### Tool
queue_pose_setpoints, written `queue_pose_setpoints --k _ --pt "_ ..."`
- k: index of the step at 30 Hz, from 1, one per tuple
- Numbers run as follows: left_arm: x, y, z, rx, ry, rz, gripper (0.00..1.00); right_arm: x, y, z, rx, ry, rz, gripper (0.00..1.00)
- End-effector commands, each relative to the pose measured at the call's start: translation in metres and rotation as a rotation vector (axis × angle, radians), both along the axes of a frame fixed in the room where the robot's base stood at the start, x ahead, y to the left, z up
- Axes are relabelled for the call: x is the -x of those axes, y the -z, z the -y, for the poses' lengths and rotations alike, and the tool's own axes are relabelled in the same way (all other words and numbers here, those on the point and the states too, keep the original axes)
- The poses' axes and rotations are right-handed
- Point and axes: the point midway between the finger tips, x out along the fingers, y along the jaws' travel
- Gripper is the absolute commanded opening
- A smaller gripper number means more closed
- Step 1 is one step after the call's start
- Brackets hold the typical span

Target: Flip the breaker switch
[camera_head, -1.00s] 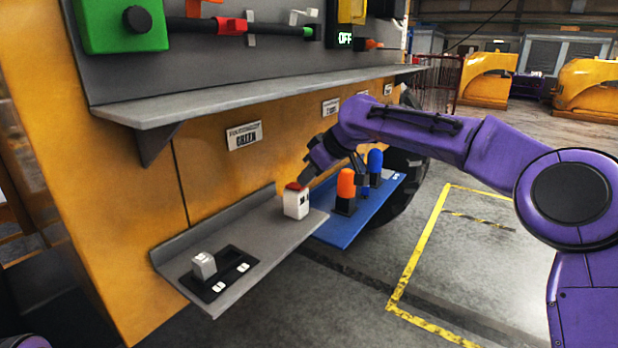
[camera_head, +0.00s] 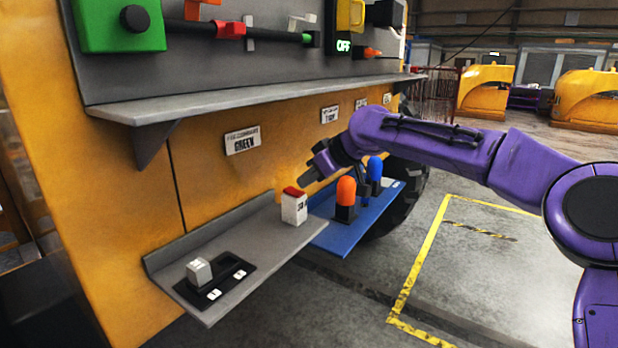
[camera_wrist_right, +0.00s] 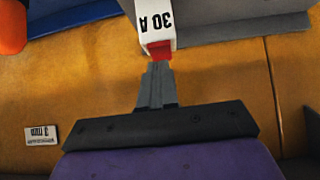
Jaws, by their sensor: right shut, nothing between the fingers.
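A white block marked "30 A" with a red top (camera_head: 294,208) stands upright on the grey lower shelf; it shows upside down in the wrist view (camera_wrist_right: 152,22). My right gripper (camera_head: 306,181) is shut and empty, just above and behind the red top. In the wrist view its fingertips (camera_wrist_right: 157,68) line up with the red part; I cannot tell if they touch. A whitish block (camera_head: 199,271) sits in a black slotted base (camera_head: 229,283) at the shelf's near end. Which part is the breaker switch is unclear.
An upper grey ledge (camera_head: 240,96) overhangs the lower shelf (camera_head: 215,239). Orange (camera_head: 346,191) and blue (camera_head: 374,168) capped parts stand on a blue tray (camera_head: 345,232) close to my right gripper. A large green block (camera_head: 120,27) is on the panel. Floor at right is open.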

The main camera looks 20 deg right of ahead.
Motion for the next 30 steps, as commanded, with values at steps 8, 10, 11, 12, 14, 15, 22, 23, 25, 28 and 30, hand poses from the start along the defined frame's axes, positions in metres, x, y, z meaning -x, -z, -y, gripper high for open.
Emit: queue_pose_setpoints --k 8,10,11,12,14,15,22,23,25,28,30 --pt "0.000 -0.004 0.000 0.000 0.000 0.000 0.61 0.000 -0.003 0.000 0.000 0.000 0.000 0.00" --pt "0.000 -0.013 0.000 0.000 0.000 0.000 0.61 0.000 -0.012 0.000 -0.001 -0.001 0.000 0.00" --pt "0.000 -0.019 0.000 0.000 0.000 0.000 0.61 0.001 -0.018 0.000 0.000 -0.001 0.000 0.00" --pt "0.000 -0.029 0.000 0.000 0.000 0.000 0.61 0.001 -0.026 0.000 0.000 -0.001 0.000 0.00" --pt "0.000 -0.033 0.000 -0.001 0.000 0.001 0.61 0.002 -0.035 0.002 0.000 0.000 0.002 0.00" --pt "0.000 -0.034 0.000 -0.001 0.000 0.001 0.61 0.003 -0.045 0.004 0.000 0.003 0.005 0.00" --pt "0.000 -0.005 0.000 0.000 0.000 0.000 0.61 0.038 -0.071 0.033 -0.001 0.004 0.006 0.00" --pt "0.000 -0.003 0.000 0.000 0.000 0.000 0.61 0.042 -0.075 0.036 -0.001 0.004 0.004 0.00" --pt "0.000 0.000 0.000 0.000 0.000 0.000 0.61 0.051 -0.083 0.043 0.000 0.005 0.004 0.00" --pt "0.000 0.002 0.000 0.000 0.000 0.000 0.61 0.060 -0.093 0.050 0.000 0.006 0.002 0.00" --pt "0.000 0.003 0.000 0.000 0.000 0.000 0.61 0.063 -0.097 0.053 -0.001 0.006 0.001 0.00"
